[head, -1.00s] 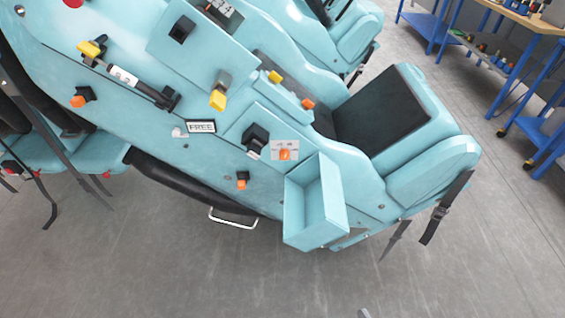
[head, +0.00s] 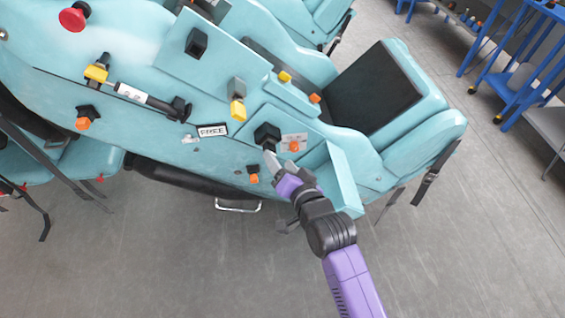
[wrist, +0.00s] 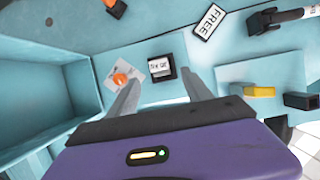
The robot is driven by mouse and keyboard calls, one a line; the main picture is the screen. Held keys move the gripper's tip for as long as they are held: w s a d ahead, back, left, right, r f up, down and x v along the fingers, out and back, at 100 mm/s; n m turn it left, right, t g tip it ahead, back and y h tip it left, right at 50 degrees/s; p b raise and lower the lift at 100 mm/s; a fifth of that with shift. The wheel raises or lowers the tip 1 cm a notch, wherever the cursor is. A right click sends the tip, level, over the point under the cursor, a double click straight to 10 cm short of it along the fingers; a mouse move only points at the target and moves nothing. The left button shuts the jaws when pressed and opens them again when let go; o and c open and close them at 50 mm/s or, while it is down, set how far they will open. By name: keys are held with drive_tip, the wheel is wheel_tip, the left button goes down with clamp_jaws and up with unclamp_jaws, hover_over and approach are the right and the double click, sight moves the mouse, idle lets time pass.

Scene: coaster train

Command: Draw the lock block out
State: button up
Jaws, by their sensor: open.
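The likely lock block (head: 267,135) is a dark block standing out from the light-blue car side. In the wrist view this block (wrist: 160,67) shows a pale label with small dark lettering inside a dark square frame. My gripper (head: 271,160) is just below it in the head view. In the wrist view my gripper (wrist: 163,93) has its two grey fingers spread apart, with nothing between the tips. The block lies beyond the fingertips, roughly centred between them. I cannot tell the exact gap, but the fingers are not closed on it.
An orange knob on a pale plate (head: 294,146) sits right of the block. A FREE sign (head: 213,130) and yellow latch (head: 238,109) are to the left. A small orange knob (head: 254,179) is below.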

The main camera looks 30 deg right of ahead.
sight(273, 152)
drive_tip(key=shift+p+x, duration=0.3)
drive_tip(key=shift+x, duration=3.05)
clamp_jaws()
